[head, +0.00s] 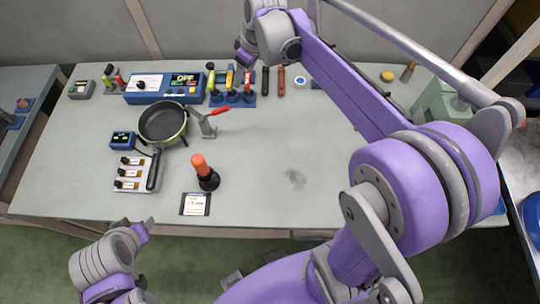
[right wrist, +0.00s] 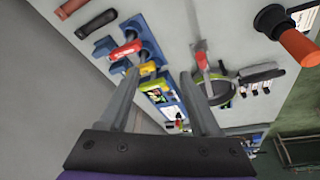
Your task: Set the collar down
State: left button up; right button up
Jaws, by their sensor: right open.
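I cannot pick out a collar for certain in either view. My right gripper (head: 244,54) is above the back edge of the table, over the blue tool rack (head: 232,97). In the right wrist view its two fingers (right wrist: 158,75) stand apart with nothing held between them. The rack with red and yellow handles (right wrist: 150,58) shows behind the fingers.
A blue box reading OFF (head: 160,88) is at the back left. An orange-handled black tool (head: 205,174) stands near the front, beside a display card (head: 195,204). A tray of small parts (head: 133,172) lies left. The table's centre right (head: 290,150) is clear.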

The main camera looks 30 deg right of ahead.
jog(key=s+a+f+m, duration=0.1)
jog(key=s+f+m, duration=0.1)
jog(key=s, duration=0.5)
jog(key=s+a+f+m+t+h, duration=0.1)
jog(key=s+a+f, duration=0.1)
jog(key=s, duration=0.5)
jog(key=s+a+f+m+t, duration=0.1)
jog(key=s+a+f+m, duration=0.1)
jog(key=s+f, duration=0.2)
jog(key=s, duration=0.3)
jog(key=shift+s+f+m, duration=0.3)
jog(key=shift+s, duration=0.1)
